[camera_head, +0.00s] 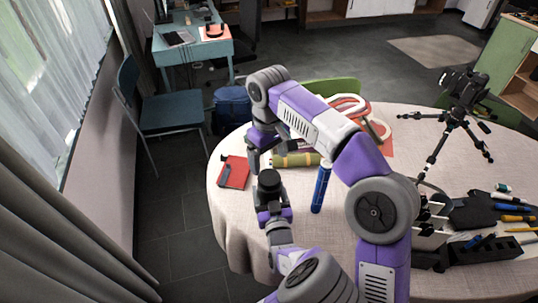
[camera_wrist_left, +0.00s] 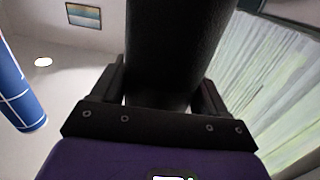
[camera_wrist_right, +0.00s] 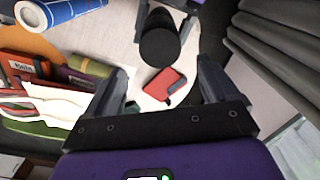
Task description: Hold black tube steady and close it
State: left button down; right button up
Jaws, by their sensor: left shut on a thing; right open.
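The black tube (camera_wrist_left: 170,50) stands between the fingers of my left gripper (camera_wrist_left: 165,85), which is shut on it. In the head view the tube (camera_head: 268,180) is near the table's left front edge. The right wrist view shows its dark round end (camera_wrist_right: 160,46). My right gripper (camera_wrist_right: 160,80) is open and empty, with its fingers apart from the tube. In the head view the right gripper (camera_head: 254,160) is just behind and above the tube, partly hidden by my arm. I cannot make out a separate cap.
A blue tube (camera_head: 320,188) stands to the right. A tripod (camera_head: 448,125) and tools are at the right. My right arm hides the table's middle.

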aim_at(269, 177)
notch_tip(269, 177, down, 8)
jog(key=shift+r, duration=0.2)
dwell(0.3)
jog(key=c, duration=1.1)
jog(key=m, duration=0.4)
jog(key=shift+m, duration=0.4)
jog(key=o, duration=1.3)
jog(key=shift+c, duration=0.2)
jog(key=shift+n, duration=0.3)
